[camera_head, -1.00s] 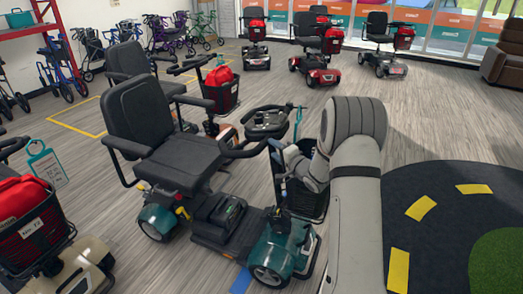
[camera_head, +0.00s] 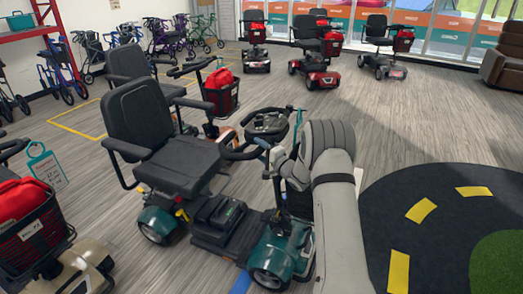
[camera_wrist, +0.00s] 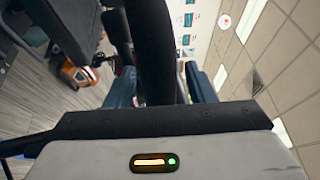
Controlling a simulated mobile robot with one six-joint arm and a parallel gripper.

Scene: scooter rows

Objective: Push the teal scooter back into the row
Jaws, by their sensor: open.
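The teal scooter (camera_head: 283,250) stands in the foreground with its black seat (camera_head: 180,165) to the left and its tiller and handlebar (camera_head: 268,124) upright at the right. My gripper (camera_head: 277,160) is at the tiller, just below the handlebar; my arm hides most of the front basket. In the wrist view my gripper (camera_wrist: 162,84) is open, its bluish fingers on either side of a thick black bar (camera_wrist: 152,40), apparently part of the tiller. I cannot tell whether the fingers touch it.
A scooter with a red bag (camera_head: 220,78) stands behind the teal one. Another, with a red bag in its basket (camera_head: 30,230), is at the left edge. A blue floor strip (camera_head: 240,283) lies by the front wheel. A dark mat (camera_head: 440,225) and open floor are at right.

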